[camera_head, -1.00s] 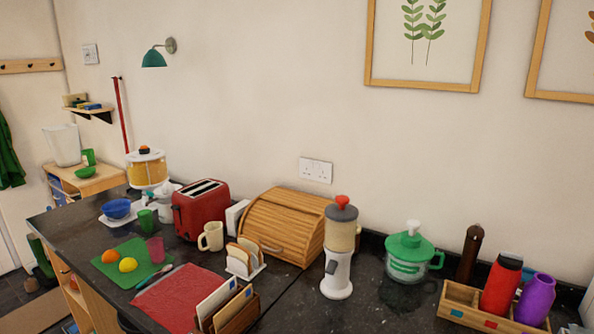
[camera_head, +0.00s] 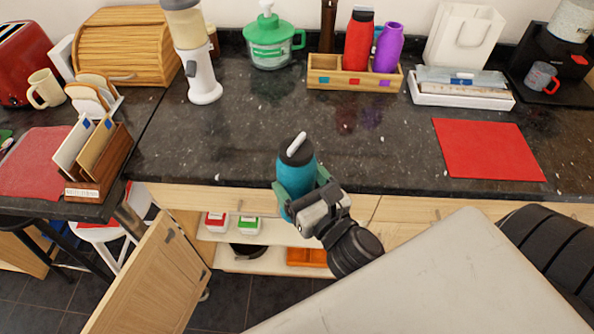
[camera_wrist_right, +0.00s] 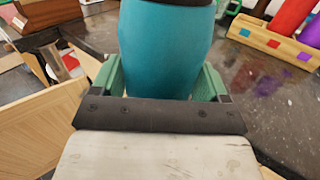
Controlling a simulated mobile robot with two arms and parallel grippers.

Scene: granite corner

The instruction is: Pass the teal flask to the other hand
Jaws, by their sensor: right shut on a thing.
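The teal flask (camera_head: 296,172) has a dark cap with a white handle on top and stands upright in my right gripper (camera_head: 300,190). The gripper's green fingers close on both sides of the flask's body, in front of the counter edge. In the right wrist view the teal flask (camera_wrist_right: 166,50) fills the middle, between the two green fingers of the right gripper (camera_wrist_right: 162,80); its top is cut off. My left gripper is in neither current view.
The granite counter (camera_head: 260,140) is mostly bare behind the flask. A wooden rack (camera_head: 340,80) with red and purple bottles, a green-lidded jar (camera_head: 268,42) and a red mat (camera_head: 487,148) lie on it. A cabinet door (camera_head: 150,275) hangs open below left.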

